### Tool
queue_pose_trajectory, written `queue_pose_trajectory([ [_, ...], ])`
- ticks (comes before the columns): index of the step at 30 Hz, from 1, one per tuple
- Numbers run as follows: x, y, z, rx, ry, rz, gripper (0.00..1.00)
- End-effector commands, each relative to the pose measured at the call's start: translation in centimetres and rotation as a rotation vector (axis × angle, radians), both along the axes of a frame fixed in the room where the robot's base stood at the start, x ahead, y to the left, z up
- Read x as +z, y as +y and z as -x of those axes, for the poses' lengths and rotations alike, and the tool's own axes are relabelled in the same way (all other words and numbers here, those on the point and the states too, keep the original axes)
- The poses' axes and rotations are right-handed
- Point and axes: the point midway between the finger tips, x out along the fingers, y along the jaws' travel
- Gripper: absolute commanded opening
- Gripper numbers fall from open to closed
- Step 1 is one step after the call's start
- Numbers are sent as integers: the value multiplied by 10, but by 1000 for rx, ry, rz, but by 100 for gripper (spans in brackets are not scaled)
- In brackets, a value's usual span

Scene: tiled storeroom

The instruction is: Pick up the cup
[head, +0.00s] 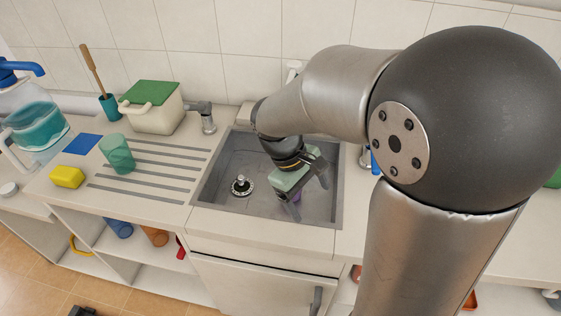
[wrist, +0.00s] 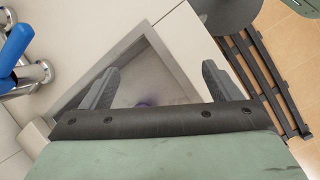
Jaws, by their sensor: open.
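My gripper (head: 306,190) is down inside the sink (head: 219,196), with its fingers apart and nothing between them. A small purple thing (head: 296,198) shows just below the fingers, mostly hidden by my gripper. In the wrist view it is a faint purple patch (wrist: 147,103) between the fingers (wrist: 157,82), partly cut off by the gripper body; I cannot tell whether it is a cup. A green translucent cup (head: 117,153) stands upright on the ribbed drainboard to the left, well apart from my gripper.
The sink walls surround my gripper closely; the drain (head: 241,186) lies left of it. A tap (head: 207,119) stands behind the sink's left corner. A green-lidded box (head: 150,116), yellow sponge (head: 67,177), blue cloth (head: 82,144) and teal-filled container (head: 37,127) stand on the left counter.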

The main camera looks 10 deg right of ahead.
Motion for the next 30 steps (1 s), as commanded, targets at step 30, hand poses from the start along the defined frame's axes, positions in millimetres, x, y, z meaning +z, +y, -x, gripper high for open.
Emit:
queue_pose_trajectory([
  [30, -128, 54, -170, 797, 475, 699, 84],
])
